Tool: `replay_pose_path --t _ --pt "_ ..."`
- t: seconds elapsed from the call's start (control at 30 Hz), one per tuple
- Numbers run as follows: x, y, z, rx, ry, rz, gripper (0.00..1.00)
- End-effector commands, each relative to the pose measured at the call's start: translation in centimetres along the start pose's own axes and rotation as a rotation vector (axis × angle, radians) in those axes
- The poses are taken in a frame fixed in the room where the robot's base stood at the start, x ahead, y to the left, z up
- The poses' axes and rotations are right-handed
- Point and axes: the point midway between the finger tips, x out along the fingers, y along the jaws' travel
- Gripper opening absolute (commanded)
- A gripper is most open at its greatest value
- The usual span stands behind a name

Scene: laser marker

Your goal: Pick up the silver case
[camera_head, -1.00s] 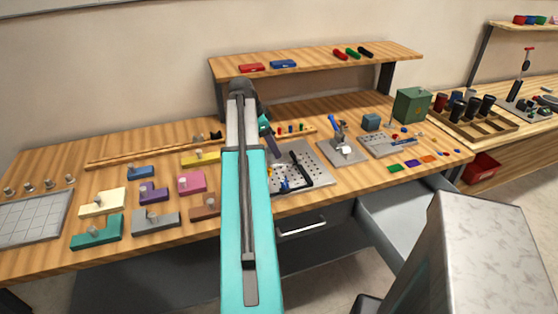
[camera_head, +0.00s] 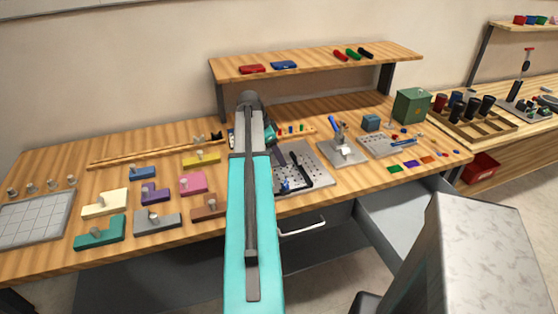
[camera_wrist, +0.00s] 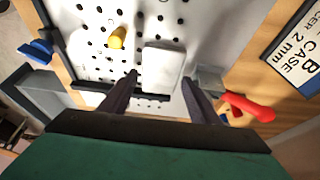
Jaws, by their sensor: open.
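In the wrist view a flat silver case (camera_wrist: 163,68) with rounded corners lies on the white perforated plate (camera_wrist: 100,50). My gripper (camera_wrist: 159,82) is open, its two dark fingers pointing toward the case, with fingertips on either side of its near half. I cannot tell how high the fingertips are above the plate. In the head view the perforated plate (camera_head: 316,165) sits on the bench right of my arm. I cannot make out the case there.
In the wrist view a yellow peg (camera_wrist: 117,37) stands left of the case. A small grey block (camera_wrist: 208,78) and a red handle (camera_wrist: 248,106) lie close to the right finger. A blue clamp-like part (camera_wrist: 38,50) and a printed card (camera_wrist: 295,50) are at the sides.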

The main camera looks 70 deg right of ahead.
Motion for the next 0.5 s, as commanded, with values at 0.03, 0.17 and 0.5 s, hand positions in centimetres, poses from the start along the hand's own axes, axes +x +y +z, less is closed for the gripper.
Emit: replay_pose_path --t 0.03,0.17,0.5 --pt "0.29 0.03 -0.05 0.001 0.000 0.000 0.56" --pt "0.73 -0.01 -0.05 0.001 0.000 -0.001 0.56" --pt "0.79 0.00 -0.05 0.001 0.000 -0.001 0.56"
